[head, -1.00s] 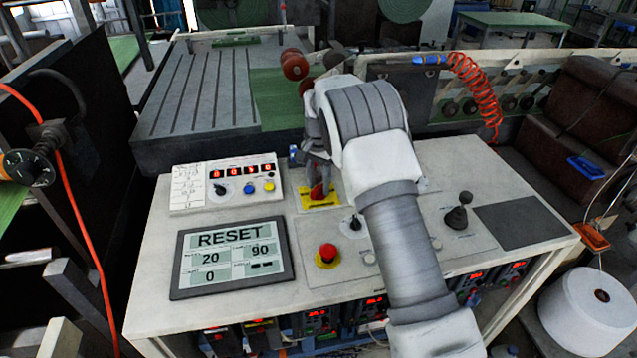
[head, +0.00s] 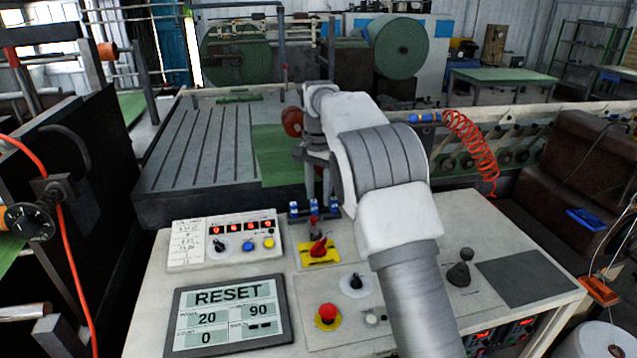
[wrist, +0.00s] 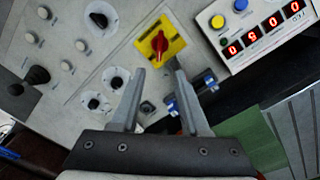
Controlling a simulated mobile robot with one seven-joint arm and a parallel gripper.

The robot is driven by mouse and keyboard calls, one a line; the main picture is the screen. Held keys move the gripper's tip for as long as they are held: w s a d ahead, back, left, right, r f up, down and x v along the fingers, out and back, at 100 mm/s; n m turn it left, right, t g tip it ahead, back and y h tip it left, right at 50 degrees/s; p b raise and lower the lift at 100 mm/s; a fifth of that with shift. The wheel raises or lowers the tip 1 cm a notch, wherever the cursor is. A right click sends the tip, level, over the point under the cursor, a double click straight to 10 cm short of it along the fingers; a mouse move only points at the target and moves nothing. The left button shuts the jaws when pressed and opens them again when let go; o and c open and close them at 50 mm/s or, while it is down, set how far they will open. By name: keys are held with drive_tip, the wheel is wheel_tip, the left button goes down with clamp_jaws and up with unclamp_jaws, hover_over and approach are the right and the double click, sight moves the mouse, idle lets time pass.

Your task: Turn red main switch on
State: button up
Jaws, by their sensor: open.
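The red main switch (head: 319,246) is a red rotary knob on a yellow plate, near the middle of the control panel in the head view. In the wrist view the switch (wrist: 160,43) shows just beyond the fingertips, its handle lying at an angle to the plate's sides. I cannot tell whether it is on or off. My gripper (wrist: 160,75) is open and empty, with the knob in line with the gap between its fingers and apart from them. In the head view my gripper (head: 318,194) hangs above and behind the switch, partly hidden by my arm.
A lit red display box (head: 227,240) and a RESET screen (head: 228,315) lie left of the switch. A red emergency button (head: 327,315) and a black knob (head: 355,285) are nearer. Small blue parts (head: 314,208) stand behind it. A black joystick (head: 460,271) is at right.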

wheel_tip(320, 180, up, 2)
drive_tip(key=shift+r, duration=0.2)
drive_tip(key=s+d+r+n+t, duration=0.1)
drive_tip(key=s+d+r, duration=0.4)
drive_tip(key=s, duration=0.4)
drive_tip(key=s+d+r+n+t, duration=0.2)
drive_tip(key=s+d+r, duration=0.2)
drive_tip(key=s+r, duration=0.35)
drive_tip(key=s+d+f+n+t, duration=0.1)
drive_tip(key=s+f+n, duration=0.1)
drive_tip(key=s, duration=0.9)
drive_tip(key=s+d+f+n+t, duration=0.1)
drive_tip(key=s+f, duration=0.3)
drive_tip(key=s, duration=0.6)
drive_tip(key=shift+s+d+f+n+t, duration=0.3)
drive_tip(key=shift+s+d+f+n, duration=0.1)
drive_tip(key=shift+d, duration=0.4)
